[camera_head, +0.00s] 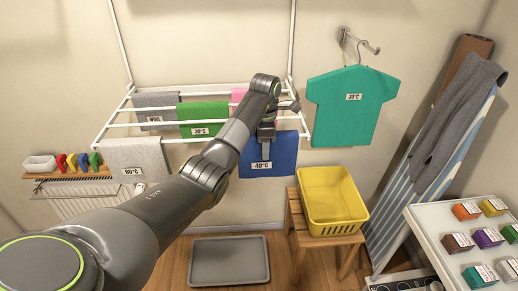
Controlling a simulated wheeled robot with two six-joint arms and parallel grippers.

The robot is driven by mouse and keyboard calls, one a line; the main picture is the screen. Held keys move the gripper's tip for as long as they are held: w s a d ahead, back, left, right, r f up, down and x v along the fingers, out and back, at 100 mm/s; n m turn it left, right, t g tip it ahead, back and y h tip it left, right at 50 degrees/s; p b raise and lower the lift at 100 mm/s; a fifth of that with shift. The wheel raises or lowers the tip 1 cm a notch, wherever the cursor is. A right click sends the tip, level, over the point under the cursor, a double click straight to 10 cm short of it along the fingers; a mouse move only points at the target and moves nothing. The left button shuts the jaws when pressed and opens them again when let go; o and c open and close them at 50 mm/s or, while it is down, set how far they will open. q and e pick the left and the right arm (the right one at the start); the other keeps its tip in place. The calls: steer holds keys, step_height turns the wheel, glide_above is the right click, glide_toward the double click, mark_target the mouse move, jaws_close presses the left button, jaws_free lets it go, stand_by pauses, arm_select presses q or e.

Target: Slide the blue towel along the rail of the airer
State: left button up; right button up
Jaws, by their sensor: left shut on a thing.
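The blue towel (284,161) with a 40°C label hangs over the front rail (200,138) of the white wall airer, near the rail's right end. My left gripper (265,150) is shut on the blue towel at its upper left part. My left arm crosses the picture from the lower left and hides part of the airer and rail. My right gripper is not in view.
A grey towel (136,159) hangs at the front rail's left end. Green (203,112), grey and pink towels hang behind. A teal shirt (353,100) hangs to the right, above a yellow basket (332,199) on a wooden stool. A grey tray (229,260) lies below.

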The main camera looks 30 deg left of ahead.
arm_select(q)
steer(key=shift+w+d, duration=0.1)
steer(key=shift+d, duration=0.1)
steer(key=o, duration=1.1)
